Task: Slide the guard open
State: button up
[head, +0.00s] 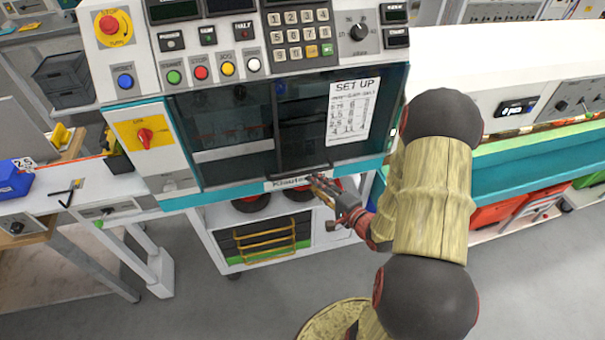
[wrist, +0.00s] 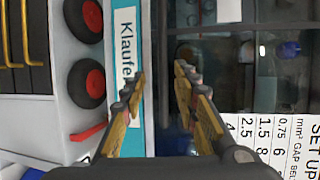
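The guard is a dark see-through panel (head: 235,125) on the front of the machine, with a SET UP sheet (head: 353,110) on its right part. A thin dark handle-like bar (head: 276,130) runs down its middle and bends along the bottom edge. The guard and sheet (wrist: 288,145) also show sideways in the wrist view. My gripper (head: 314,180) is at the guard's lower edge, by the Klaufe label (wrist: 127,45). In the wrist view my gripper (wrist: 160,72) has its fingers apart with nothing visibly held between them. Whether a fingertip touches the bar cannot be told.
A control panel with keypad (head: 300,33) and buttons is above the guard. A yellow switch plate (head: 146,135) is at its left. Below stands a white cart (head: 215,225) with black-and-red wheels (wrist: 87,83). A teal-edged bench (head: 530,170) is on the right. Grey floor is open in front.

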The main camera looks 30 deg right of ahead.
aim_at(302, 174)
jog(key=x, duration=0.2)
jog(key=b+x, duration=0.1)
jog(key=x, duration=0.4)
jog(key=shift+w+r+b, duration=0.2)
jog(key=shift+w+b, duration=0.2)
jog(key=shift+w, duration=0.05)
jog(key=shift+c, duration=1.4)
grip_shut()
